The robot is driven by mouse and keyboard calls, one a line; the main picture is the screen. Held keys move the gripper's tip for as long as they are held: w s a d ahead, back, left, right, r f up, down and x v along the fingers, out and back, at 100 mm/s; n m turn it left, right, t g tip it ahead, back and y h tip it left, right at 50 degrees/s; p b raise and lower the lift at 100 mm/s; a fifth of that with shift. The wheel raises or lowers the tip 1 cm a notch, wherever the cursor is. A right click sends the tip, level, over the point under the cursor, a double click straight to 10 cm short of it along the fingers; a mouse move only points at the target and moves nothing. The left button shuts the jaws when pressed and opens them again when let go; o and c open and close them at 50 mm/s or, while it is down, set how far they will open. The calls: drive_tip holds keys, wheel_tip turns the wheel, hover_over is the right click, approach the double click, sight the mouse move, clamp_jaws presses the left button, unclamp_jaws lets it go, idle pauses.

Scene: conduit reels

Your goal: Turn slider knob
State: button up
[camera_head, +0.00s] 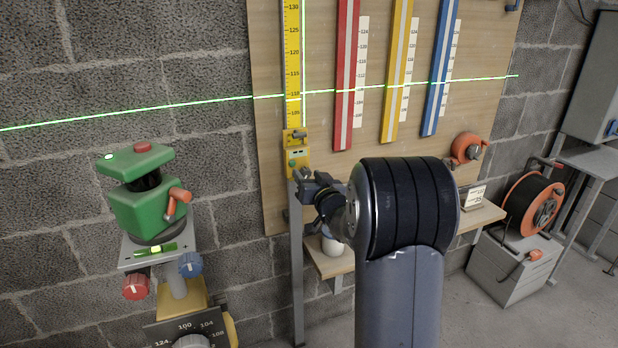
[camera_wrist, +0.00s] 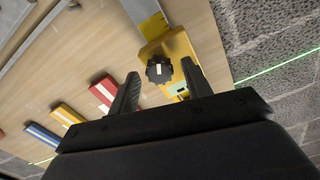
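The yellow slider (camera_head: 297,158) sits on the upright yellow scale rail at the middle of the head view, below the green laser line. In the wrist view the slider (camera_wrist: 180,47) fills the upper middle, and its dark ribbed knob (camera_wrist: 159,69) with a pale mark faces me. My gripper (camera_wrist: 160,72) is open, with one finger on each side of the knob and gaps showing between. I cannot tell how deep the knob sits between the fingertips. In the head view my gripper (camera_head: 302,180) is at the slider's lower end, and my wrist hides part of it.
A green laser level (camera_head: 145,205) with red and blue knobs stands at left. Red (camera_head: 346,75), yellow (camera_head: 400,70) and blue (camera_head: 441,65) strips hang on the wooden board. A small shelf (camera_head: 335,262) is below; a cable reel (camera_head: 533,205) stands right.

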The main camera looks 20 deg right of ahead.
drive_tip(key=s, duration=1.1)
drive_tip(key=shift+w, duration=0.2)
drive_tip(key=w, duration=1)
drive_tip(key=shift+w, duration=0.1)
drive_tip(key=shift+w+f, duration=0.1)
drive_tip(key=shift+w, duration=0.2)
drive_tip(key=shift+s+n+b, duration=0.1)
drive_tip(key=shift+n+b, duration=0.3)
drive_tip(key=shift+n, duration=0.3)
drive_tip(key=shift+m, duration=0.3)
